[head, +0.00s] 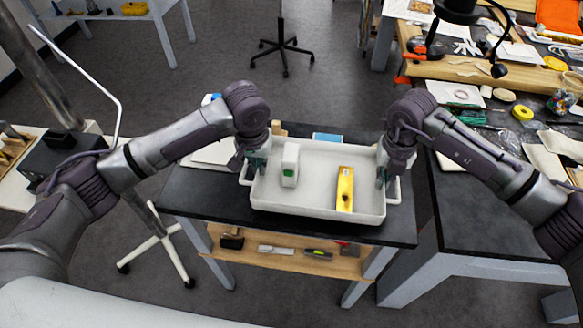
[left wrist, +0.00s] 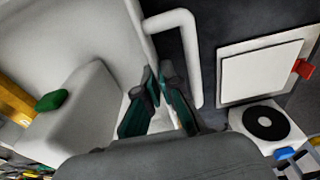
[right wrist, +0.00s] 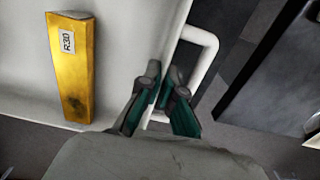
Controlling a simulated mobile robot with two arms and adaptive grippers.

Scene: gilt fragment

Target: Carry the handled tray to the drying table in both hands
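The handled tray (head: 310,211) is white, shallow and level, over a black-topped table (head: 195,190); I cannot tell whether it touches the top. It holds a white block with a green patch (head: 290,164) and a yellow block (head: 345,188) labelled in the right wrist view (right wrist: 73,75). My left gripper (head: 254,165) is at the tray's left end; in the left wrist view its fingers (left wrist: 158,80) close on the rim beside the handle (left wrist: 193,60). My right gripper (head: 385,178) is at the right end, its fingers (right wrist: 165,78) closed on the rim beside the other handle (right wrist: 212,50).
Another dark-topped table (head: 490,225) stands to the right, with a gap between. A cluttered wooden workbench (head: 470,70) is at the back right. The lower shelf (head: 285,262) holds tools. A wheeled stand (head: 160,240) is at left. Open floor (head: 220,60) lies behind.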

